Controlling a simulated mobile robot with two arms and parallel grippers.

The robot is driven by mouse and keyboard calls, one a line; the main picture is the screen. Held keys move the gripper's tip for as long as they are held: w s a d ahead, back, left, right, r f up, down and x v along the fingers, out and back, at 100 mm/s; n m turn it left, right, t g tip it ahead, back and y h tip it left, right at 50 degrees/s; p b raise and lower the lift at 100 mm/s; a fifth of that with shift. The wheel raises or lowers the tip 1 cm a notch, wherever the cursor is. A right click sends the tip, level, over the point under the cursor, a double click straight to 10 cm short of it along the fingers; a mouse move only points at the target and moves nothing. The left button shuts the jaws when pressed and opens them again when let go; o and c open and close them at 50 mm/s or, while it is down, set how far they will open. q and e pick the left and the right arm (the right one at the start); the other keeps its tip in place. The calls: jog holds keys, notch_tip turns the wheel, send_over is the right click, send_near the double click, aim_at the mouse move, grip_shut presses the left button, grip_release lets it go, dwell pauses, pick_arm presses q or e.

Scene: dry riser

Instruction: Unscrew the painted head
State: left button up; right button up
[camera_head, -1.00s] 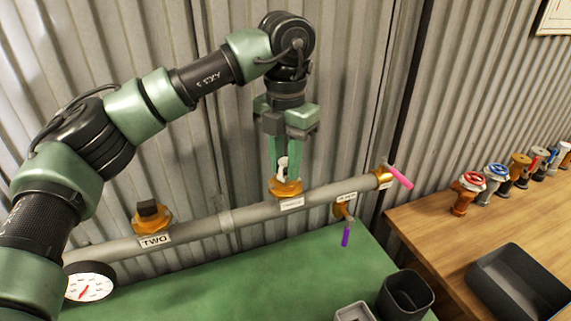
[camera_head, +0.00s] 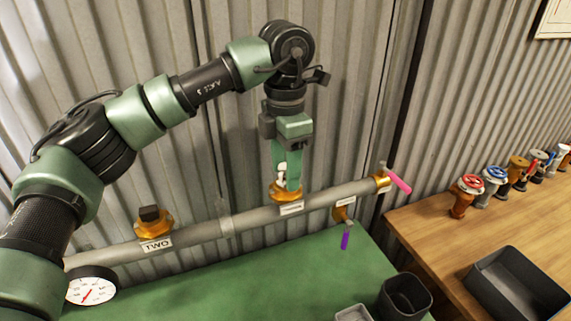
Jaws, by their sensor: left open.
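A small white-painted head (camera_head: 281,173) stands on a brass fitting (camera_head: 283,194) on top of the grey pipe (camera_head: 255,217), behind a small label. My left gripper (camera_head: 287,178) points straight down over this fitting, with its green fingers open at the white head. The near finger covers part of the head, and I cannot tell whether the fingers touch it. Another brass fitting (camera_head: 153,222) with a dark square top stands further left on the pipe, above the label "TWO". My right gripper is not in view.
A pressure gauge (camera_head: 91,286) is at the pipe's left end. A pink lever (camera_head: 398,181) and a purple lever (camera_head: 345,240) are at its right. Several valves (camera_head: 467,195) line the wooden table (camera_head: 430,222), beside a dark tray (camera_head: 518,287). The green bench (camera_head: 220,285) is mostly clear.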

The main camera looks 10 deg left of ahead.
pick_arm(q)
jog(key=m+p, duration=0.1)
jog(key=m, duration=1)
jog(key=shift+m+p, duration=0.35)
jog(key=shift+m, duration=0.05)
grip_shut()
jog(key=n, duration=0.3)
jog(key=shift+f+n+b, duration=0.1)
jog(key=shift+n+b, duration=0.2)
jog(key=shift+b, duration=0.1)
jog(key=shift+n, duration=1.2)
